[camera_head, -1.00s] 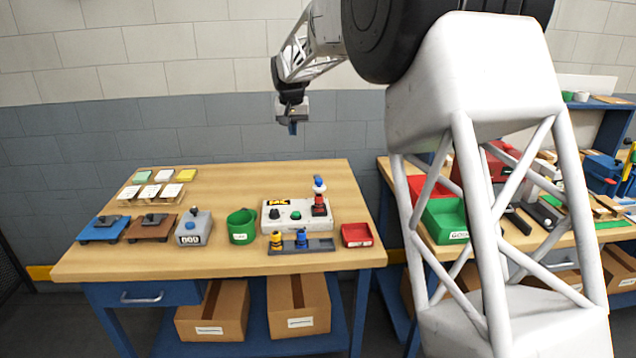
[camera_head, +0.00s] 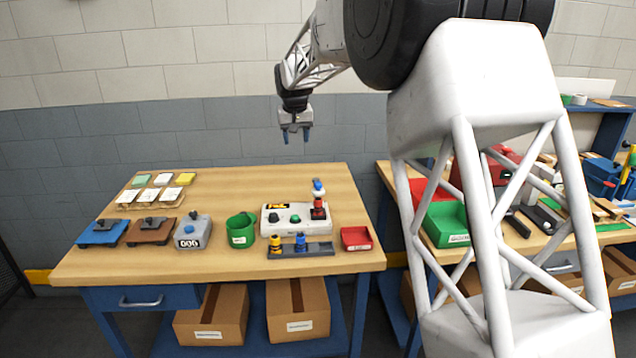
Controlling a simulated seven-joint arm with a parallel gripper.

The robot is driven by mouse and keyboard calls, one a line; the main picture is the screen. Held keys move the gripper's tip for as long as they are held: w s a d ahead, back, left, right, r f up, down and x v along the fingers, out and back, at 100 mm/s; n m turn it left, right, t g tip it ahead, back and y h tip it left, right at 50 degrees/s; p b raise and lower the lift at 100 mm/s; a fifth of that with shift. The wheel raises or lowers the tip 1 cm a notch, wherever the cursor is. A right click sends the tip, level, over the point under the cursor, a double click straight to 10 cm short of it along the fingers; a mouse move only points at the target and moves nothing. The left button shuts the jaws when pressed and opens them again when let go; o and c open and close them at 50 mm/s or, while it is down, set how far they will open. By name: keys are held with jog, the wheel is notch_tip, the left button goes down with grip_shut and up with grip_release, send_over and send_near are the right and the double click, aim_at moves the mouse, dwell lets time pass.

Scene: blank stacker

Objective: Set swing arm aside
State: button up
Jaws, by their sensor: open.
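My gripper (camera_head: 295,136) hangs open and empty, fingers down, high above the back of the left table, with blue fingertips apart. A white control box (camera_head: 290,222) stands at the table's right part, with a round knob and a green button on top. At its right end is a red block (camera_head: 318,211) with a blue-topped white piece (camera_head: 318,188) above it. This may be the swing arm, but it is too small to tell. My gripper is well above the box and touches nothing.
A grey rack (camera_head: 318,249) holds yellow and blue pieces before the box. Nearby are a red tray (camera_head: 356,238), green cup (camera_head: 240,230), grey counter box (camera_head: 193,231), brown plate (camera_head: 151,231) and blue plate (camera_head: 102,232). The table's middle back is clear. My arm hides part of the right table.

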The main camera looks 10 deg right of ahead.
aim_at(318, 183)
jog(key=shift+s+d+f+n+g, duration=0.35)
jog(key=shift+s+d+f+n, duration=0.2)
jog(key=shift+d+f+n, duration=0.65)
jog(key=shift+s+d+f+n+g, duration=0.4)
jog(key=shift+s+d+f+n, duration=0.45)
jog(key=shift+n, duration=0.55)
jog(key=shift+s+d+f+n+g, duration=0.35)
jog(key=shift+d+f+n, duration=0.55)
jog(key=shift+d+n, duration=0.35)
jog(key=shift+a, duration=0.1)
jog(key=shift+f, duration=0.2)
jog(key=shift+f, duration=3.7)
jog(key=shift+c, duration=0.2)
grip_shut()
